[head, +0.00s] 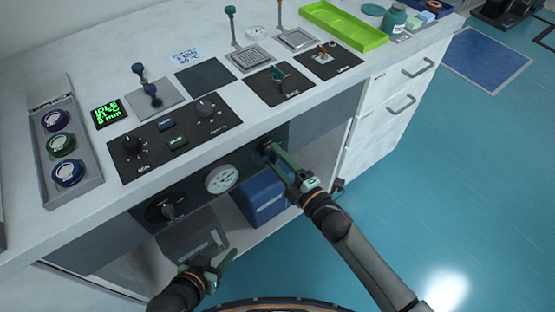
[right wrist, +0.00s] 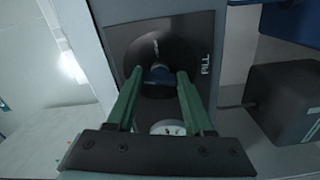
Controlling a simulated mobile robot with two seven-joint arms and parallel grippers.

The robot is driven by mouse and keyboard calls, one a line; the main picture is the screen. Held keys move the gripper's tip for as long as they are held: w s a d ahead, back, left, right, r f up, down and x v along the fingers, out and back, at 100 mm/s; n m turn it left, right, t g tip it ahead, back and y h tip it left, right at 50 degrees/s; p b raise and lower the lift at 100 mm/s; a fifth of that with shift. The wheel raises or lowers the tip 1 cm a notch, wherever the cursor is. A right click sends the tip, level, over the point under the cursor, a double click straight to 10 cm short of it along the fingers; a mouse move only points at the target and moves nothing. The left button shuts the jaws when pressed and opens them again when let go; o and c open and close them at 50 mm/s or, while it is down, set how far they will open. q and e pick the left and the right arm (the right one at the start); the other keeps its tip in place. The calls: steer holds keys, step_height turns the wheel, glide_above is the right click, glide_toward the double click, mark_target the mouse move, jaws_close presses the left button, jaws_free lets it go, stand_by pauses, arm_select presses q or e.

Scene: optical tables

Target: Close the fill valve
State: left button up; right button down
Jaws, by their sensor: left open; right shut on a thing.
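The fill valve (head: 267,147) is a dark round knob at the right end of the front panel under the counter. In the right wrist view it is a black dial (right wrist: 155,52) with a small blue-grey handle (right wrist: 158,74), on a dark plate marked "FILL". My right gripper (head: 274,160) reaches the valve from the front, its green fingers on either side of the handle and shut on it. The fingertips partly hide the knob in the head view. My left gripper (head: 223,264) is open and empty, low in front of the cabinet.
The front panel (head: 193,190) also bears a white gauge (head: 222,178) and another black knob (head: 166,209) at left. A blue box (head: 263,196) stands in the open space below. The counter carries switches, dials, a green display (head: 107,113) and a green tray (head: 343,25).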

steer(key=shift+n, duration=1.3)
steer(key=shift+b, duration=0.3)
steer(key=shift+c, duration=1.4)
jaws_free()
steer(key=shift+s, duration=0.1)
steer(key=v, duration=1.2)
steer(key=shift+d, duration=0.15)
